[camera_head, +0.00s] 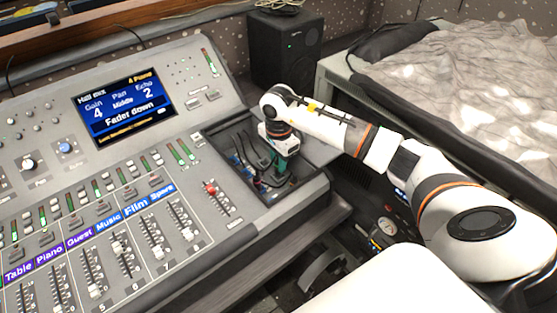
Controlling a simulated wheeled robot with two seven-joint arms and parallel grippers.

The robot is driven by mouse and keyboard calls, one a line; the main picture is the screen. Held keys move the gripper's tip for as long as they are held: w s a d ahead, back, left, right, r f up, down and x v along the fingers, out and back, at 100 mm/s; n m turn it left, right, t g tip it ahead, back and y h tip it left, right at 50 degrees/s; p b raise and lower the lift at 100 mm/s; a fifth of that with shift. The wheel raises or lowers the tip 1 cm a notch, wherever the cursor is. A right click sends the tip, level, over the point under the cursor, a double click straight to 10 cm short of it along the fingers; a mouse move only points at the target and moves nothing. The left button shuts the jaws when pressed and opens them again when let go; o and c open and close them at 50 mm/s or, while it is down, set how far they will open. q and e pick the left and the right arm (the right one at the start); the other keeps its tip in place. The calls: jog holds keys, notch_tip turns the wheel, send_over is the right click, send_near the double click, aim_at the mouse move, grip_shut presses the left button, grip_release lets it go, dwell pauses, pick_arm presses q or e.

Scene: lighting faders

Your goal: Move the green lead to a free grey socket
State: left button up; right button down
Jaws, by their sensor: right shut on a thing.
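My right gripper (280,174) points down into the recessed patch bay (303,188) at the right end of the mixing desk. It is shut on the green lead (267,183), whose green shows small and dark just under the fingers. The gripper body hides much of the lead's plug, and I cannot tell whether the plug sits in a socket. Dark leads (245,150) loop in the bay to the left of the gripper. The grey sockets are too small and shaded to make out. My left gripper is out of view.
A black speaker (285,48) stands behind. A grey cloth-covered surface (460,85) lies at the right, beyond my arm.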

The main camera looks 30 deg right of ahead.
jog(key=shift+f+b, duration=0.7)
jog(key=shift+b, duration=0.45)
dwell(3.0)
jog(key=shift+s+f, duration=0.15)
jog(key=shift+f, duration=0.1)
dwell(0.6)
jog(key=c, duration=1.1)
grip_release()
jog(key=shift+r, duration=0.1)
notch_tip(320, 180, up, 11)
jog(key=shift+f+b, duration=0.1)
jog(key=shift+b, duration=0.75)
jog(key=shift+r, duration=0.7)
